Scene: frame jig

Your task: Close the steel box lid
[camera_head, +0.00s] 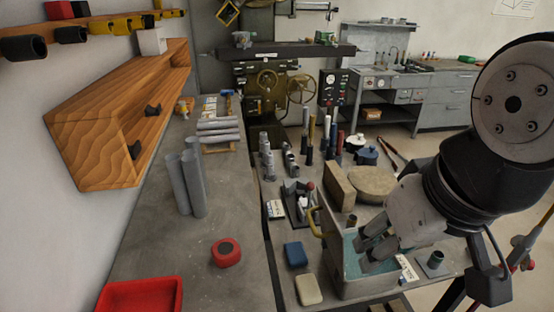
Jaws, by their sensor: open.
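The steel box (358,287) stands on the bench at the lower right of the head view. It is open, and its teal inside shows. A thin grey panel, which looks like its lid (331,226), stands raised at the box's left and back side, seen nearly edge-on. A yellow handle (316,224) sits on the panel's left face. My gripper (366,254) is open and points down-left over the box opening, right of the raised lid. Its fingers hide part of the inside. I cannot tell whether they touch the box.
A blue block (295,255) and a cream block (308,290) lie left of the box. A tan block (338,186) and a round wooden piece (371,184) stand behind it. A small dark fixture (435,263) is to the right.

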